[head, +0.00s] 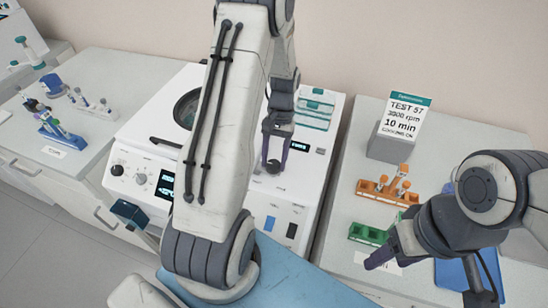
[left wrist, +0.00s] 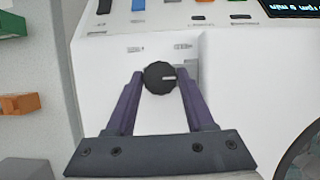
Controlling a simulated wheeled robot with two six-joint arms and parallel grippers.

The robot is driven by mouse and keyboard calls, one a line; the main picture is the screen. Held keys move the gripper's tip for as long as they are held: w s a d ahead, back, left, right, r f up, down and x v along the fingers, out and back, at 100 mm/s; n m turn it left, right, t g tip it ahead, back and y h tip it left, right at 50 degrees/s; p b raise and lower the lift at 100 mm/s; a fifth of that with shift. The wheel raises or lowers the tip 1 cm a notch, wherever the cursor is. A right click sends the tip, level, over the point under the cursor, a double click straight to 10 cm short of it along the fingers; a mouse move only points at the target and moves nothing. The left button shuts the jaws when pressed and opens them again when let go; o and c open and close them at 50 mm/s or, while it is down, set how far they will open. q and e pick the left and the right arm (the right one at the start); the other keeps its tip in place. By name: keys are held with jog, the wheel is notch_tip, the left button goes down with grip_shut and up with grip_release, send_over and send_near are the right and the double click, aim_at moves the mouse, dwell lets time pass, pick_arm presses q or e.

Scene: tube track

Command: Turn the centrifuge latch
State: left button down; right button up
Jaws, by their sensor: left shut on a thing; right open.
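The white centrifuge (head: 312,170) stands on the bench in the middle of the head view, partly hidden behind my left arm. Its black round latch knob (head: 273,167) sits on the white top surface. In the left wrist view the knob (left wrist: 160,77) shows a white mark pointing to the right, with small printed symbols above it. My left gripper (head: 274,158) is shut on the knob, one purple finger on each side. My right gripper (head: 380,258) is open and empty above the right bench, low in the head view, apart from the centrifuge.
A sign (head: 404,117) reads TEST 57, 3000 rpm, 10 min, cooling on. An orange rack (head: 375,193) and a green rack (head: 367,234) stand near my right gripper. A blue tube rack (head: 62,137) is on the left bench. A dark round lid window (head: 187,108) is partly hidden.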

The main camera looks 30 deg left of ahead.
pick_arm(q)
jog(key=shift+w+m, duration=0.15)
jog(key=shift+m, duration=0.15)
jog(key=shift+c, duration=1.3)
grip_release()
jog(key=d+b+v, duration=0.1)
jog(key=v, duration=0.9)
jog(key=shift+a+r+b, duration=0.3)
jog(key=shift+a+b, duration=0.05)
jog(key=shift+a, duration=0.1)
jog(key=s+d+r+m+t+y, duration=0.1)
jog(key=s+d+r+m, duration=0.2)
jog(key=d, duration=0.6)
jog(key=s+d+r+m+t, duration=0.2)
jog(key=s+d, duration=0.3)
jog(key=d, duration=0.5)
jog(key=s+d+m+t, duration=0.1)
jog(key=s+d+m, duration=0.4)
jog(key=s, duration=0.8)
jog(key=shift+d+f+h, duration=0.25)
jog(key=shift+d+h, duration=0.15)
